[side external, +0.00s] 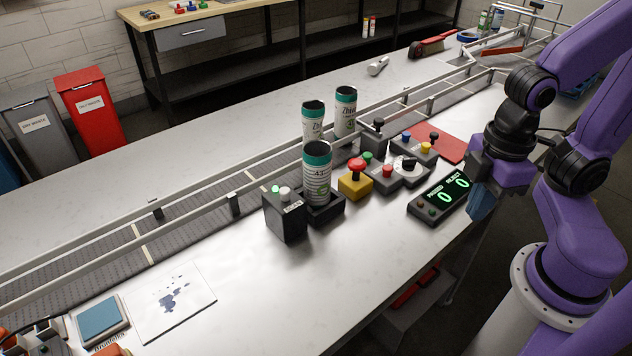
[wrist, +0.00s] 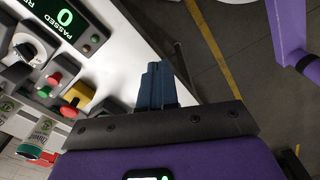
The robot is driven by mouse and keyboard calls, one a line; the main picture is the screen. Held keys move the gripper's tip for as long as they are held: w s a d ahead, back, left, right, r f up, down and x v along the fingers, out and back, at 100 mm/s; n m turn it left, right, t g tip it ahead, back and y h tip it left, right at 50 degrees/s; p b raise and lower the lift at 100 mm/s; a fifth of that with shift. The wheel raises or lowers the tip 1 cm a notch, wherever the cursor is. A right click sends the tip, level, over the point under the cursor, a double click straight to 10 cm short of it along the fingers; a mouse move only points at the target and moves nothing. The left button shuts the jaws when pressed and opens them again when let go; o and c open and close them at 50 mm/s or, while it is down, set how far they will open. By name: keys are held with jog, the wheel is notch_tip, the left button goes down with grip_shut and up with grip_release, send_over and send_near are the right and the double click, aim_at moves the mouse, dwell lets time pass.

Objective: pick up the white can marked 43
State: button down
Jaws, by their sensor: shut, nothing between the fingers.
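The white can marked 43 (side external: 317,175) has a teal top band and stands upright in a black holder (side external: 326,212) on the table, in the side view. Two similar white cans with teal tops, one on the left (side external: 312,122) and one on the right (side external: 345,112), stand behind it by the conveyor. My gripper (side external: 480,204) is at the right, past the counter display and well apart from the can. Its blue fingers are together and empty. In the wrist view my gripper (wrist: 157,68) points down beside the table edge.
A black box with buttons (side external: 285,216) stands left of the holder. A yellow box with a red button (side external: 355,180), other control boxes and the passed/reject display (side external: 438,198) lie between the can and my gripper. The front tabletop (side external: 300,275) is clear.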

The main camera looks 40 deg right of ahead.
jog(key=shift+c, duration=0.8)
grip_release()
